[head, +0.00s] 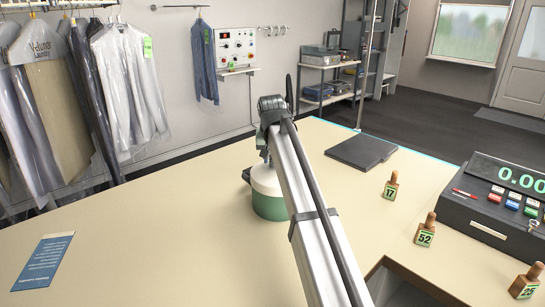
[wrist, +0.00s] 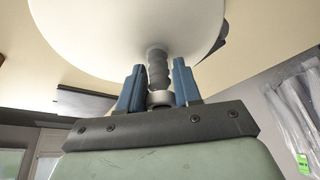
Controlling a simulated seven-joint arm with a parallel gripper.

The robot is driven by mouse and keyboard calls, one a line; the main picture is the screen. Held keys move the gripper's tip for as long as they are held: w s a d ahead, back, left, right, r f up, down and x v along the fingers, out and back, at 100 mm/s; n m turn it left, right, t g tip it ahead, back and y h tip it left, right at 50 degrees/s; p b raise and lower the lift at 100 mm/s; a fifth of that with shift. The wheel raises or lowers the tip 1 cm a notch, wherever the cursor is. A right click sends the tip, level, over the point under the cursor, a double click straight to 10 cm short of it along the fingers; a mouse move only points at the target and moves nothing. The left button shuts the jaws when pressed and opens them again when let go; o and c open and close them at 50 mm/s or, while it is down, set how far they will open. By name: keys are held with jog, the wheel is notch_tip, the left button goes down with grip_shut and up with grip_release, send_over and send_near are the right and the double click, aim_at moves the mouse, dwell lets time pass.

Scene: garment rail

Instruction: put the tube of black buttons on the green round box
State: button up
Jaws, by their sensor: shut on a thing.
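The green round box (head: 270,207) stands on the counter behind my arm, with a green lower part and a pale top. In the wrist view its pale round top (wrist: 110,30) fills the upper part. My gripper (wrist: 158,66) has its blue fingers shut on the tube of black buttons (wrist: 158,77), a dark ribbed column with a grey end cap. The tube's far end meets the pale top in the picture; I cannot tell whether it touches. In the head view my arm hides the tube and part of the box.
The counter (head: 140,240) is clear left of the box except for a blue leaflet (head: 43,261). A small dark thing (head: 247,175) shows beside the box.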

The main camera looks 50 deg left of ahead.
jog(key=shift+f, duration=0.1)
jog(key=o, duration=1)
jog(key=v, duration=1.2)
jog(key=shift+a, duration=0.1)
